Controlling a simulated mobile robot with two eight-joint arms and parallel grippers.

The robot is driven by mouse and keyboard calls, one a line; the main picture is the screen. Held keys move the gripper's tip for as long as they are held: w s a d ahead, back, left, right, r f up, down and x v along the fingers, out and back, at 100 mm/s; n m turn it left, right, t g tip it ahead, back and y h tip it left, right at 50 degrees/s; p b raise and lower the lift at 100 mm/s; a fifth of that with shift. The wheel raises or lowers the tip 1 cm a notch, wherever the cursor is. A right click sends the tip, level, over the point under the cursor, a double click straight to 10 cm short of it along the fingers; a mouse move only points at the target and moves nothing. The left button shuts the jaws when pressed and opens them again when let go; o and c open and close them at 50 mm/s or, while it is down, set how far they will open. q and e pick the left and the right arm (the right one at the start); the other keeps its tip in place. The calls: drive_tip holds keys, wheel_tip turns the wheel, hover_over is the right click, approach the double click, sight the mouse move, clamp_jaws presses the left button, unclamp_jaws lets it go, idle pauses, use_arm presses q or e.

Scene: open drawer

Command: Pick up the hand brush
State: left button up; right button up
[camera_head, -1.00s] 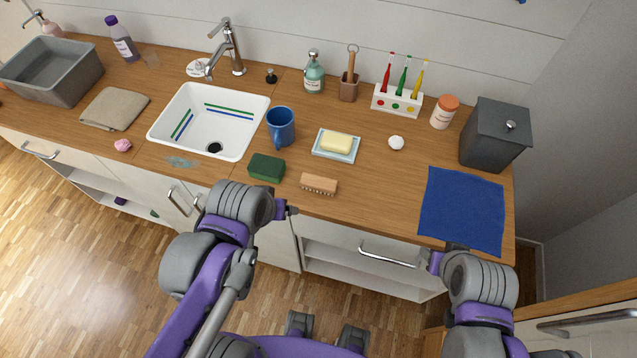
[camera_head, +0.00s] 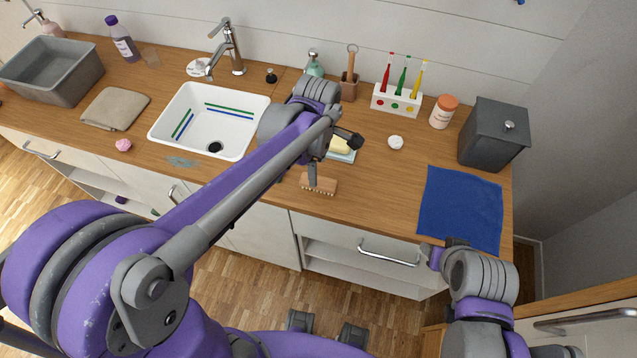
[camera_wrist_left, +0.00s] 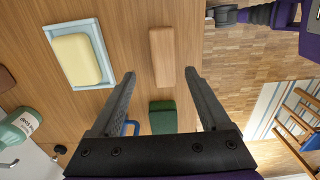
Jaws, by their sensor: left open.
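The hand brush (camera_head: 319,184) has a light wooden back and bristles along its front side. It lies on the counter near the front edge. In the left wrist view the brush (camera_wrist_left: 162,57) shows as a tan block, ahead of and between the fingertips. My left gripper (camera_wrist_left: 161,76) is open and empty, its two fingers spread. In the head view my left gripper (camera_head: 312,172) hangs just above the brush, partly hidden by my arm. My right gripper (camera_head: 440,250) is near the counter's front edge, below the blue cloth; its jaws are not clear.
A soap bar on a dish (camera_wrist_left: 82,59) lies beside the brush. A green sponge (camera_wrist_left: 163,117) is close to the left gripper. A blue cloth (camera_head: 460,208) and grey bin (camera_head: 492,140) stand right. The counter between brush and cloth is clear.

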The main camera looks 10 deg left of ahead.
sight(319, 181)
use_arm(q)
drive_tip(key=f, duration=0.6)
drive_tip(key=shift+s+d+f, duration=0.2)
drive_tip(key=shift+s, duration=0.1)
drive_tip(key=shift+c, duration=0.3)
clamp_jaws()
